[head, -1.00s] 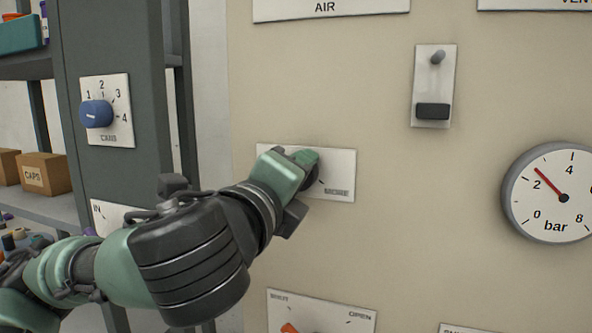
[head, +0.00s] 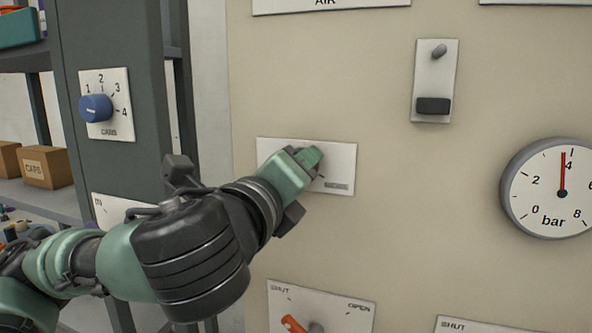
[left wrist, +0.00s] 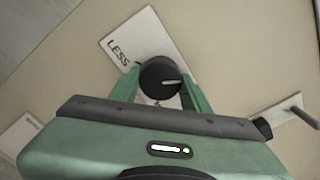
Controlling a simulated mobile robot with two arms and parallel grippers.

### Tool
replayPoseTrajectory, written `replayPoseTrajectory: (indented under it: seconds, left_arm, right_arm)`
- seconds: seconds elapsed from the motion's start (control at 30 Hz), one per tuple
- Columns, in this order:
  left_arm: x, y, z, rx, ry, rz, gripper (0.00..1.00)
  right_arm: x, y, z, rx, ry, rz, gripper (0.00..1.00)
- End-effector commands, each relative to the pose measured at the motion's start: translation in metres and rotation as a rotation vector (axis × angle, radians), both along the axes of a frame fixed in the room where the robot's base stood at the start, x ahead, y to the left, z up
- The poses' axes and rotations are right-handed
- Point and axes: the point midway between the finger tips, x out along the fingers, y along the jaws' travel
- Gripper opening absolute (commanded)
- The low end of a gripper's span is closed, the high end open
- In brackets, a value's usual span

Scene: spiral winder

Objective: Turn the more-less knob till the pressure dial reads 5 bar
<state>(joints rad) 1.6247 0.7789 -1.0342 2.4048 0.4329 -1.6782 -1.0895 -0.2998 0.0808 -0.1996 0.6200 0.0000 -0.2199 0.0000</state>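The more-less knob (left wrist: 160,74) is round and dark with a white mark, in front of a white plate (head: 340,168) lettered LESS and MORE. My left gripper (head: 312,158) covers the knob in the head view. In the left wrist view its two green fingers (left wrist: 160,84) sit on either side of the knob, closed on it. The pressure dial (head: 525,205) is at the right of the head view. Its red needle (head: 562,172) points almost straight up, just short of 4 bar. My right gripper is not in view.
A switch plate (head: 421,78) with a small lever is above right of the knob. A plate with an orange handle (head: 293,325) is below. A blue selector knob (head: 96,108) is on the dark post at left. The panel between knob and dial is clear.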

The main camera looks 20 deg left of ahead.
Motion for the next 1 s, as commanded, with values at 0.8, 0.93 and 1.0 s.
replayPoseTrajectory:
  seconds: [0.8, 0.93, 1.0]
  left_arm:
    - [-0.061, 0.001, -0.006, 0.000, -0.002, -0.003, 0.67]
    - [-0.072, 0.002, -0.005, 0.000, 0.001, -0.001, 0.67]
    - [-0.076, 0.002, -0.004, 0.001, 0.002, -0.002, 0.67]
  right_arm:
    - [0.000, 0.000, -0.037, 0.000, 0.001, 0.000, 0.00]
    - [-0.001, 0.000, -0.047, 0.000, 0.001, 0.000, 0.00]
    - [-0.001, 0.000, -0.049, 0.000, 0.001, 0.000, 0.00]
